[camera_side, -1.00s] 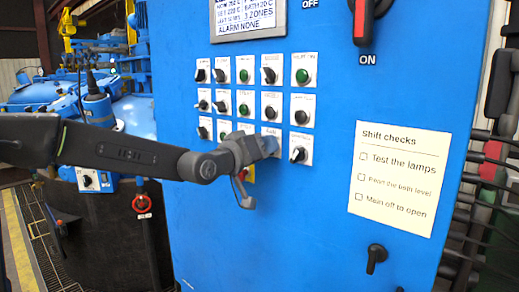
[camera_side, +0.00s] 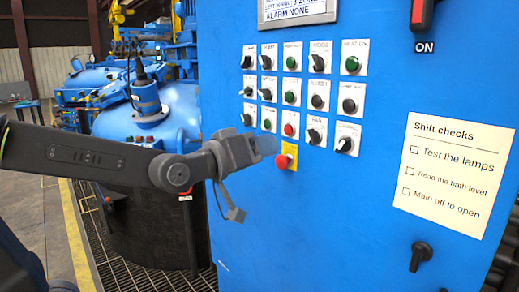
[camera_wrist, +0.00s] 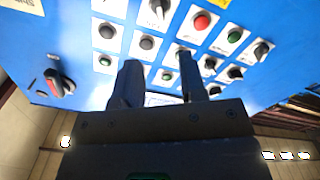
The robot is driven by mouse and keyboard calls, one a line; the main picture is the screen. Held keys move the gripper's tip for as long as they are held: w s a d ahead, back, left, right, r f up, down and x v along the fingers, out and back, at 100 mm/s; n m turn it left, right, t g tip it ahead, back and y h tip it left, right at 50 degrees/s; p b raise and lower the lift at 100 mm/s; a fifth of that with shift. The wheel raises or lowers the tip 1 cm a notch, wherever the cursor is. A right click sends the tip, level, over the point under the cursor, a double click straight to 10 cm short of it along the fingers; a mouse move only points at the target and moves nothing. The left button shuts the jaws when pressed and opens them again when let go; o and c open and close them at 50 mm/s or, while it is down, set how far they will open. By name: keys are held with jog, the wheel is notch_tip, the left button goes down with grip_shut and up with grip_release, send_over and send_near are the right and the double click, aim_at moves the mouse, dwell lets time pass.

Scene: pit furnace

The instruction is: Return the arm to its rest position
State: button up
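My gripper (camera_side: 268,145) is in front of the blue control panel (camera_side: 330,220) in the side view, just left of the lower rows of switches. It appears apart from the panel, and nothing shows in its grasp. In the wrist view the two dark fingers of my gripper (camera_wrist: 160,75) stand apart with an empty gap, and panel buttons show beyond them. My arm reaches in from the left, bent at the wrist.
A red mushroom button (camera_side: 281,161) on a yellow plate sits close to my gripper. Rows of knobs and lamps, a paper checklist (camera_side: 453,172) and a black handle (camera_side: 420,256) are on the panel. A blue furnace lid (camera_side: 165,115) stands behind my arm.

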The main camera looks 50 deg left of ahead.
dwell(0.5)
jog(key=s+a+f+m+g, duration=0.2)
jog(key=s+f+m+g, duration=0.4)
jog(key=s+f+g, duration=0.6)
jog(key=s+f, duration=0.3)
jog(key=s, duration=0.3)
jog(key=shift+f, duration=0.1)
dwell(1.0)
